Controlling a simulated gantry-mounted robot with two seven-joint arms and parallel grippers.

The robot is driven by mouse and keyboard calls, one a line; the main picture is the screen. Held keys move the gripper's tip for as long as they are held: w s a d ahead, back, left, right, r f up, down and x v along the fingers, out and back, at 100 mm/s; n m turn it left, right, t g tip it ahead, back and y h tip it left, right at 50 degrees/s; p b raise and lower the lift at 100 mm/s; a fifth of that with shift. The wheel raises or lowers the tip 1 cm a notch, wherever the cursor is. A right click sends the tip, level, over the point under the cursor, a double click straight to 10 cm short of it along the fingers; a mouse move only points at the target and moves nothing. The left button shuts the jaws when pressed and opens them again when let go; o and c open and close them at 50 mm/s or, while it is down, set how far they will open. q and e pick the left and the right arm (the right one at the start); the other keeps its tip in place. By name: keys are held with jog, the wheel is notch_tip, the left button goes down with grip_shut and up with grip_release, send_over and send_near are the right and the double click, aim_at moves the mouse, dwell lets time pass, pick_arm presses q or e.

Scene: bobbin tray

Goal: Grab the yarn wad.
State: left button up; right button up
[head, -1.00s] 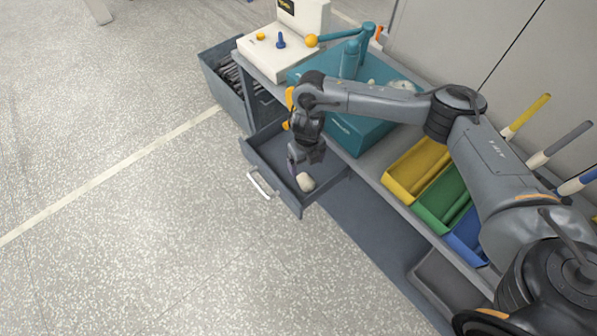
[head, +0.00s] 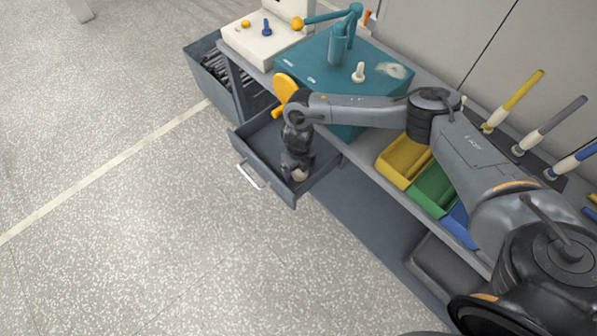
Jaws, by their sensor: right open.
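A small cream-coloured lump, which looks like the yarn wad (head: 300,174), lies in the open grey drawer (head: 244,146) near its front right corner. My right gripper (head: 294,171) reaches down into the drawer from above. It is open, with its fingers right at the lump and partly covering it. I cannot tell whether the fingers touch it or stand on both sides of it. My left gripper is not in view.
The drawer walls and handle (head: 249,177) are close around my right gripper. A teal box (head: 318,77) with a lever and a pale cone stands on the bench. Yellow (head: 393,173), green and blue bins lie to the right. The floor at left is clear.

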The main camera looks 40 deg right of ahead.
jog(key=shift+f, duration=0.1)
jog(key=c, duration=1.1)
jog(key=shift+c, duration=0.2)
